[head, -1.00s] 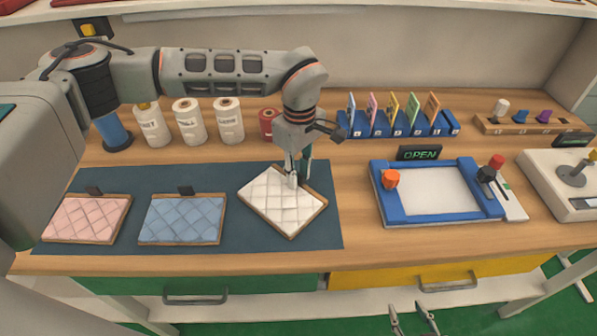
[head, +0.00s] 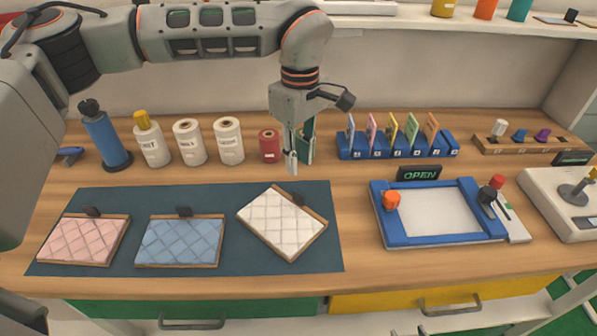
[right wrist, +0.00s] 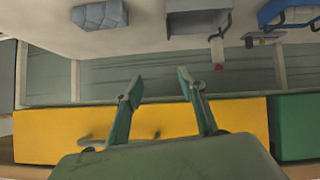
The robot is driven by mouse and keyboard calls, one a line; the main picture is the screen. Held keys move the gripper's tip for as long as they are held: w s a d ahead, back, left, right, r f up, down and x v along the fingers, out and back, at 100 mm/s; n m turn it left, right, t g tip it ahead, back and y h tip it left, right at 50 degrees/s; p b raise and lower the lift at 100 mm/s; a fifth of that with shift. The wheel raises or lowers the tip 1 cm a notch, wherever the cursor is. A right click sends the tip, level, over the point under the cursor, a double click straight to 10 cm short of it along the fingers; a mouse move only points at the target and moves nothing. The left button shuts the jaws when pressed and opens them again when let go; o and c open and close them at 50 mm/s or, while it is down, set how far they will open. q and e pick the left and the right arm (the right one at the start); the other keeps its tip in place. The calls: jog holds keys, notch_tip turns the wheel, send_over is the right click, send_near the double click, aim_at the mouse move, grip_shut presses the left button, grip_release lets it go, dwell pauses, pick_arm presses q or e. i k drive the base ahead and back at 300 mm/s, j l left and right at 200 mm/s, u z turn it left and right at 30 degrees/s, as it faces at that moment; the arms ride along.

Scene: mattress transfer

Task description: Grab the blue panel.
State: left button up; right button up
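The blue quilted panel (head: 182,241) lies flat in its wooden frame on the dark mat (head: 100,200), between the pink panel (head: 82,239) and the white panel (head: 283,222). It has a small dark clip at its back edge. The white panel lies turned at an angle. My left gripper (head: 300,165) points down above and behind the white panel, right of the blue one. Its fingers look apart, with nothing between them. My right gripper (right wrist: 159,78) is open and empty in the right wrist view, in front of the yellow drawer (right wrist: 225,115).
White rolls (head: 189,142), a blue bottle (head: 104,138) and a red roll (head: 269,146) stand behind the mat. A blue card rack (head: 398,146) and a blue-framed tray (head: 438,212) marked OPEN are to the right. The mat's front strip is clear.

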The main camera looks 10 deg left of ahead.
aim_at(188, 240)
jog(key=k, duration=1)
